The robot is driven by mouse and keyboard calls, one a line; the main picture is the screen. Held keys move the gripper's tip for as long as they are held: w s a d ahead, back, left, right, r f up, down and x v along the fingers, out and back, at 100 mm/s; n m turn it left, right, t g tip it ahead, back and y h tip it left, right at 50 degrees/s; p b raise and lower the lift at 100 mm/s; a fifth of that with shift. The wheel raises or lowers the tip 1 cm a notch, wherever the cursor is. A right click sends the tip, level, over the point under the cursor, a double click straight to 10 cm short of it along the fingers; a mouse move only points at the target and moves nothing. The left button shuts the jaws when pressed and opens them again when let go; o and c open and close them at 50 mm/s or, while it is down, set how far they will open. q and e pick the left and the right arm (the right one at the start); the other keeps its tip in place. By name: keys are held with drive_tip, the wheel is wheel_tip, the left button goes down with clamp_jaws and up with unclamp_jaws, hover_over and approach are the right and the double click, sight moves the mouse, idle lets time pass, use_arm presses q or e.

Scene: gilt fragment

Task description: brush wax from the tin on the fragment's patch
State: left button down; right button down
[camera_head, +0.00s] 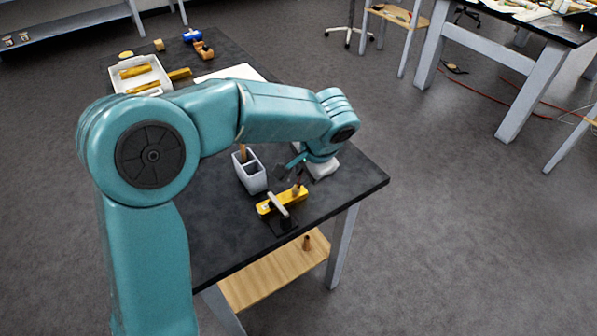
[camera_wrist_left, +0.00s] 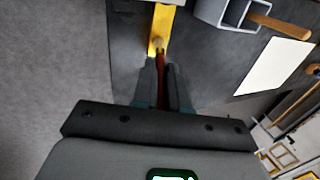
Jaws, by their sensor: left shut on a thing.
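The gilt fragment is a gold bar (camera_head: 268,207) lying on the dark table near its right end, with a pale bar across it. In the left wrist view the gold bar (camera_wrist_left: 165,22) runs up from the fingertips. My left gripper (camera_head: 288,170) is above and just behind the fragment, partly hidden by my wrist. In the left wrist view its fingers (camera_wrist_left: 162,88) are shut on a brush with a dark red handle (camera_wrist_left: 161,85). The brush's tan tip (camera_wrist_left: 158,44) appears over the gold bar; I cannot tell if it touches. I cannot make out the wax tin or the patch. My right gripper is not in view.
A grey divided holder (camera_head: 251,176) with a wooden-handled tool stands left of the fragment. A white object (camera_head: 323,166) lies behind my wrist. A white tray (camera_head: 160,70) with gold pieces is at the far end. The table's right corner is clear.

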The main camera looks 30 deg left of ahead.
use_arm(q)
drive_tip(key=shift+w+d, duration=0.1)
drive_tip(key=shift+w, duration=0.05)
drive_tip(key=shift+s+f, duration=0.1)
drive_tip(key=shift+s, duration=0.25)
drive_tip(key=shift+w, duration=0.4)
drive_tip(key=shift+s, duration=0.1)
drive_tip(key=shift+r+p, duration=2.3)
drive_tip(key=shift+r, duration=0.85)
